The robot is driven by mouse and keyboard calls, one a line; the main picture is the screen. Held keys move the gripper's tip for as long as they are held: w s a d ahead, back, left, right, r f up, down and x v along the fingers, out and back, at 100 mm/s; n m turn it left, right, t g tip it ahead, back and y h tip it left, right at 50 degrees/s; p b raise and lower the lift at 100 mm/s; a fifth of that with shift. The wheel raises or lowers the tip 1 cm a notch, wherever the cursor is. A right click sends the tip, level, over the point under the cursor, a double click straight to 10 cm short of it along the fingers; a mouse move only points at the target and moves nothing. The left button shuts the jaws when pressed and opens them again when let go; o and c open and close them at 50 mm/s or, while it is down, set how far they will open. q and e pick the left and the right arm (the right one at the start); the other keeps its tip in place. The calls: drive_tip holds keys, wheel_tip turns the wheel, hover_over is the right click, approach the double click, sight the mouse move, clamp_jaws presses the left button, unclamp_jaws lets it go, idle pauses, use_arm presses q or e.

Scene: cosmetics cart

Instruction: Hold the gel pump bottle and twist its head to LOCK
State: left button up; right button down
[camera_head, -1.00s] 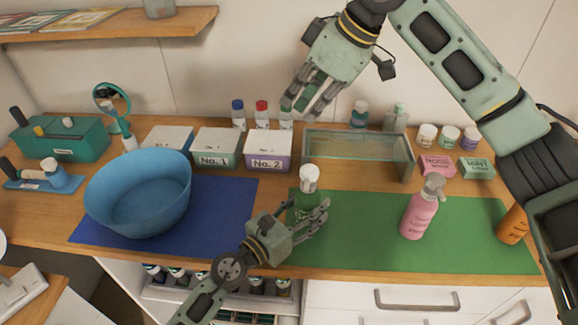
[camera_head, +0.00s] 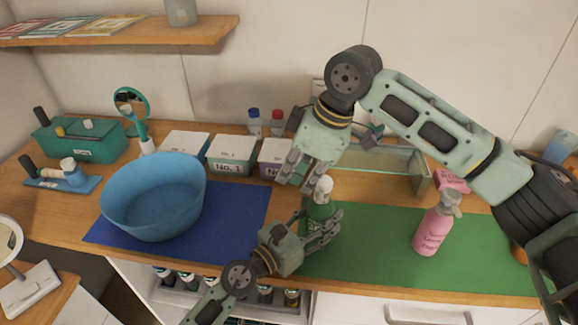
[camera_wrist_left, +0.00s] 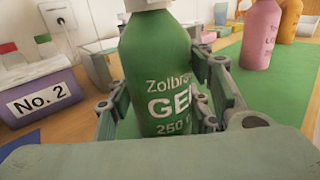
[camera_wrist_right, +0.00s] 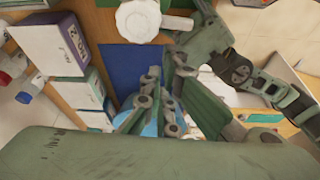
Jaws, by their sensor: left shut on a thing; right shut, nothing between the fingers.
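The green gel pump bottle (camera_head: 321,210) with its white pump head (camera_head: 324,185) stands upright at the left end of the green mat (camera_head: 385,225). It fills the middle of the left wrist view (camera_wrist_left: 158,75), its label reading GEL. My left gripper (camera_head: 316,233) is shut around the bottle's body. My right gripper (camera_head: 300,178) is shut and empty, low beside the pump head on its left. In the right wrist view the white head (camera_wrist_right: 138,18) shows above the closed fingers (camera_wrist_right: 165,85). Any lock marking is too small to read.
A pink pump bottle (camera_head: 434,232) stands to the right on the green mat. A blue bowl (camera_head: 154,200) sits on a blue mat (camera_head: 245,215) at left. White-lidded boxes (camera_head: 231,155) and a glass tray (camera_head: 424,180) stand behind. The mat between the two bottles is clear.

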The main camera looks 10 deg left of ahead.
sight(321, 199)
drive_tip(key=shift+s+d, duration=0.1)
drive_tip(key=shift+d, duration=0.55)
drive_tip(key=shift+s+d+n+g, duration=0.15)
drive_tip(key=shift+s+n+g, duration=0.05)
drive_tip(key=shift+n, duration=0.45)
drive_tip(key=shift+s+d+n+g, duration=0.15)
drive_tip(key=shift+s+n+g, duration=0.05)
drive_tip(key=shift+n, duration=0.45)
drive_tip(key=shift+s+d+n, duration=0.15)
drive_tip(key=shift+s+d, duration=0.25)
drive_tip(key=shift+d, duration=0.35)
drive_tip(key=shift+s+d+n, duration=0.15)
drive_tip(key=shift+s+d, duration=0.2)
drive_tip(key=shift+d, duration=0.6)
drive_tip(key=shift+w+a, duration=0.15)
idle(0.6)
